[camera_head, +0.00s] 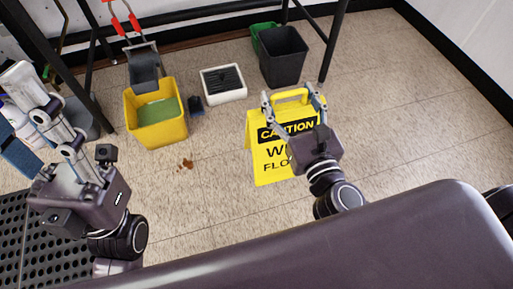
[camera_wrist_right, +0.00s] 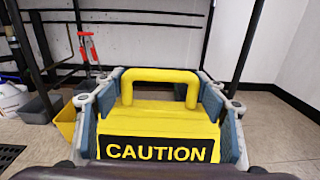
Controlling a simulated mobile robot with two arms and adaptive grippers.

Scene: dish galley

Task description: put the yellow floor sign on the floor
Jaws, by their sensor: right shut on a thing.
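The yellow floor sign (camera_head: 268,165) with black "CAUTION WET FLOOR" lettering is in the middle of the head view, roughly upright. My right gripper (camera_head: 293,103) is shut on its upper part, with one finger on each side just below the handle. In the right wrist view the sign (camera_wrist_right: 157,122) sits between both finger pads, its looped handle above them. My gripper hides the sign's right part, and I cannot tell whether its lower edge touches the floor (camera_head: 215,210). My left gripper (camera_head: 22,112) is at the left edge, open, with its fingers spread.
A yellow mop bucket (camera_head: 178,128) with a wringer stands behind at the left. A white tray (camera_head: 211,95) with a dark grate and a black bin (camera_head: 283,70) are behind the sign. Table legs stand near them. A perforated black mat (camera_head: 20,245) lies at left. Floor to the right is clear.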

